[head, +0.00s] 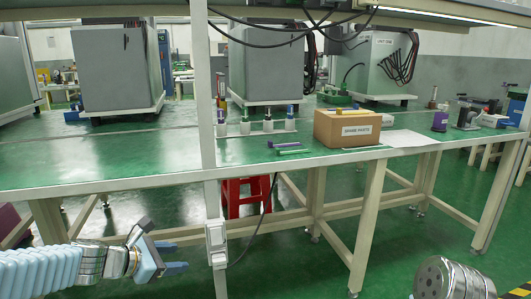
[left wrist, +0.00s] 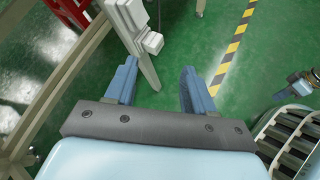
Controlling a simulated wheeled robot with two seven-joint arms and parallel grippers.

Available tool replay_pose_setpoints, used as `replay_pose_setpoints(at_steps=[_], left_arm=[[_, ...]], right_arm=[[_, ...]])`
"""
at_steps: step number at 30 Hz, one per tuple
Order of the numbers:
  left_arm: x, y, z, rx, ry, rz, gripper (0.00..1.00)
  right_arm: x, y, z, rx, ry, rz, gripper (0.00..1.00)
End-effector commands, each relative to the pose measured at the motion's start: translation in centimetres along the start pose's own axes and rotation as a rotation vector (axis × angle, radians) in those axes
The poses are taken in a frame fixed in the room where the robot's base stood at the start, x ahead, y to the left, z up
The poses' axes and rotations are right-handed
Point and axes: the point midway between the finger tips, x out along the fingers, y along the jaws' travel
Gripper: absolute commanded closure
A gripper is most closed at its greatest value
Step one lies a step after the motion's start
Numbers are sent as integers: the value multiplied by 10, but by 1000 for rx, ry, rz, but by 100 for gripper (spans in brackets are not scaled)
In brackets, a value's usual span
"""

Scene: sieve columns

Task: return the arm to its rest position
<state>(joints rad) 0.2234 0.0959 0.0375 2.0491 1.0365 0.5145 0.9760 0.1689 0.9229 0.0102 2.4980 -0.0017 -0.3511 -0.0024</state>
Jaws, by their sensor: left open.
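My left gripper (head: 171,257) is low at the left of the head view, below and in front of the table's front edge. Its two blue fingers are apart with nothing between them. In the left wrist view, the open left gripper (left wrist: 160,90) points down over the green floor, with a white table leg and its socket box just beyond the left finger. My right arm shows only as a rounded metal link at the lower right of the head view; its gripper is not visible.
The green-topped table (head: 100,165) spans the view. On it are a spare parts box (head: 345,129), several small coloured-top columns and a purple item (head: 440,121). A white post (head: 205,100) with a socket box (head: 216,238) stands near my left gripper. A red stool (head: 245,197) is under the table.

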Motion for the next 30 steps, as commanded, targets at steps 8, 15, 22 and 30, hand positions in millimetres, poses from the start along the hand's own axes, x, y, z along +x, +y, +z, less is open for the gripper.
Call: replay_pose_setpoints(at_steps=[8, 15, 22, 30], left_arm=[[75, -129, -146, 650, 334, -395, 47], [79, -268, -218, 1404, 184, -785, 47], [73, -315, -226, 1651, 26, -859, 47], [73, -315, -226, 1651, 26, -859, 47]], right_arm=[[-34, -15, 1, -4, -2, -2, 100], [-58, -26, 2, -8, -4, -4, 100], [-64, -29, 3, -10, -5, -4, 100], [-64, -29, 3, -10, -5, -4, 100]])
